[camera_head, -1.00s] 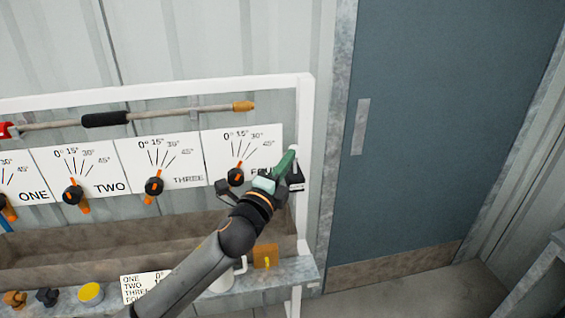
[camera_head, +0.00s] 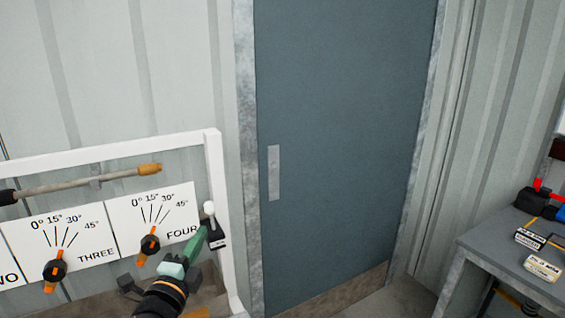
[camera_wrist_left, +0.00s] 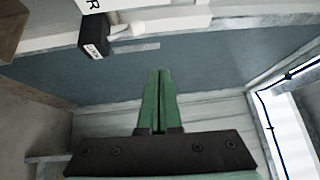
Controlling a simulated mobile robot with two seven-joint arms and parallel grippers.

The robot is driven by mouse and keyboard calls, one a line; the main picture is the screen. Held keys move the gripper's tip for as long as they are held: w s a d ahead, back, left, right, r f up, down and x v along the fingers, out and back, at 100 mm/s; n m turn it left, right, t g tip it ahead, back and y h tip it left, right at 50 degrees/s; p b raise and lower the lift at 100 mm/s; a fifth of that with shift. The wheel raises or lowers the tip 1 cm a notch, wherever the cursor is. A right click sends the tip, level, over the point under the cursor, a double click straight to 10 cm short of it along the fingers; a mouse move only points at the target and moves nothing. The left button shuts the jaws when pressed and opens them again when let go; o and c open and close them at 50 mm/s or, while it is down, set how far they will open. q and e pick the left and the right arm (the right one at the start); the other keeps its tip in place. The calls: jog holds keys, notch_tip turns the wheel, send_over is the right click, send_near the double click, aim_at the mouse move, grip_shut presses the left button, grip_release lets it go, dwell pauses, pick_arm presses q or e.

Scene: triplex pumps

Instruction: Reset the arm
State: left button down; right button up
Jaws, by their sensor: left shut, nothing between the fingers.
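My left gripper (camera_head: 199,243) has green fingers and shows at the lower left of the head view, in front of the panel's right end. Its fingers are shut with nothing between them. In the left wrist view the green fingers (camera_wrist_left: 160,85) lie side by side and point toward the blue door. The fingertips look close to a small black switch box (camera_head: 216,243) with a white-knobbed lever (camera_head: 209,209); I cannot tell whether they touch. The box also shows in the wrist view (camera_wrist_left: 94,36), upper left of the fingers. My right gripper is not in view.
Dials THREE (camera_head: 55,268) and FOUR (camera_head: 149,242) sit on white cards inside a white frame (camera_head: 214,165). A lance (camera_head: 85,183) hangs above them. A blue-grey door (camera_head: 340,130) stands to the right. A grey table (camera_head: 500,262) with labelled blocks is at the far right.

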pick_arm(q)
jog(key=s+d+f+n+g, duration=0.1)
jog(key=s+f+n+g, duration=0.2)
jog(key=f, duration=0.5)
jog(key=s+d+f+n+g+h, duration=0.1)
jog(key=s+f+n, duration=0.1)
jog(key=s+f, duration=0.35)
jog(key=s+d+f+n+g, duration=0.1)
jog(key=s+f+n+g, duration=0.15)
jog(key=f, duration=0.65)
jog(key=s+d+f+n+g, duration=0.2)
jog(key=s+f+n+g, duration=0.1)
jog(key=s+f+n, duration=0.6)
jog(key=s+f, duration=0.4)
jog(key=s, duration=0.4)
jog(key=shift+f, duration=0.25)
